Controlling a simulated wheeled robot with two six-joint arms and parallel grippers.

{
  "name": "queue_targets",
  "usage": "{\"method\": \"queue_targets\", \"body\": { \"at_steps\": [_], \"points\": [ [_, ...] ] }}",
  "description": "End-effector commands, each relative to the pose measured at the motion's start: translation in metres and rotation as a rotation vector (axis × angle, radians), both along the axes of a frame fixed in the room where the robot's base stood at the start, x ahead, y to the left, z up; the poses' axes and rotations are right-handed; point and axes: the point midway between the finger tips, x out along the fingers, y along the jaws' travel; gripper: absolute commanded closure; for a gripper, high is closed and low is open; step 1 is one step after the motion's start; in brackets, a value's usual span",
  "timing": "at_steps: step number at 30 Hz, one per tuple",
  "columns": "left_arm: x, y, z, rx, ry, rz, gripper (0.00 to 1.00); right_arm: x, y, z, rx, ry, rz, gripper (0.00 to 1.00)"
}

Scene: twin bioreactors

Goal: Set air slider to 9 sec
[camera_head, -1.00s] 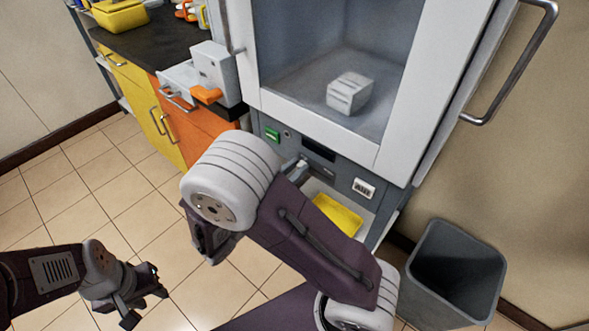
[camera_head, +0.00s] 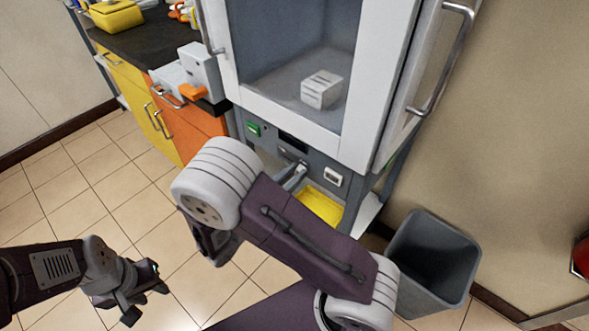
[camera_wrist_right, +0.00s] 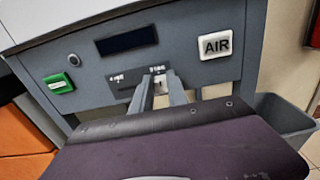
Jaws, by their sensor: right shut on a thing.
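The air slider (camera_wrist_right: 160,80) is on the grey front panel, under the dark display. In the right wrist view its track runs between a left label, "4 sec", and a right label that looks like "9 sec" (camera_wrist_right: 158,69). The knob is near the right label, partly hidden by the fingers. My right gripper (camera_wrist_right: 161,92) is shut on the slider knob; in the head view its fingers (camera_head: 296,175) reach the panel below the display. My left gripper (camera_head: 146,293) is open and empty above the floor.
A yellow tray (camera_head: 318,204) lies below the panel. A grey bin (camera_head: 433,260) stands at the right. Orange and yellow cabinets (camera_head: 185,133) are at the left.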

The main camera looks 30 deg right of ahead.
Motion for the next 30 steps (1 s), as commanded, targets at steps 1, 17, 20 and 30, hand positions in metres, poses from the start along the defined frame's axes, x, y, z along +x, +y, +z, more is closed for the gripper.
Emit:
{"method": "queue_targets", "body": {
  "at_steps": [1,17,20,30],
  "points": [
    [0.000,0.000,0.002,0.000,0.000,0.000,0.64,-0.003,-0.002,0.001,-0.005,0.004,-0.011,1.00],
    [0.000,0.000,0.001,0.000,0.000,0.000,0.64,-0.003,-0.002,0.000,-0.005,0.004,-0.012,0.58],
    [0.000,0.000,0.001,0.000,0.000,0.000,0.64,-0.003,-0.002,0.000,-0.005,0.004,-0.011,0.58],
    [0.000,0.000,0.017,0.000,0.000,0.000,0.64,-0.024,0.052,0.002,-0.005,0.002,-0.006,0.58]
  ]
}}
